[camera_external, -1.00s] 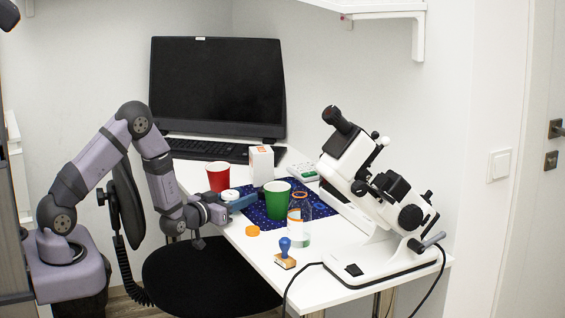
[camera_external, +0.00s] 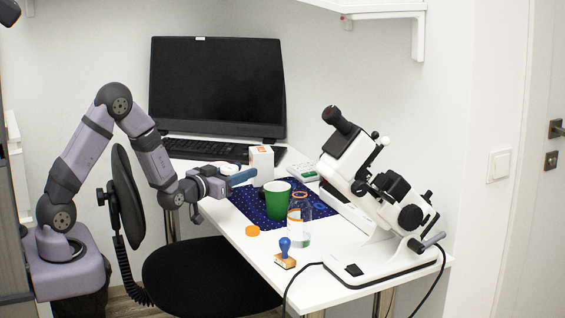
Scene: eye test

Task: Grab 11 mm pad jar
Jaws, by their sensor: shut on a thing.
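The pad jar (camera_external: 227,166) is a small, pale, round thing held at my gripper's blue fingers, mostly hidden by the near finger. My gripper (camera_external: 238,174) is shut on it and holds it above the back left part of the table. The jar's lower part and its label cannot be made out.
A green cup (camera_external: 277,201), a clear bottle (camera_external: 300,226) and a white box (camera_external: 261,160) stand to the right of my gripper. An orange cap (camera_external: 253,231) and a stamp (camera_external: 285,253) are nearer the front.

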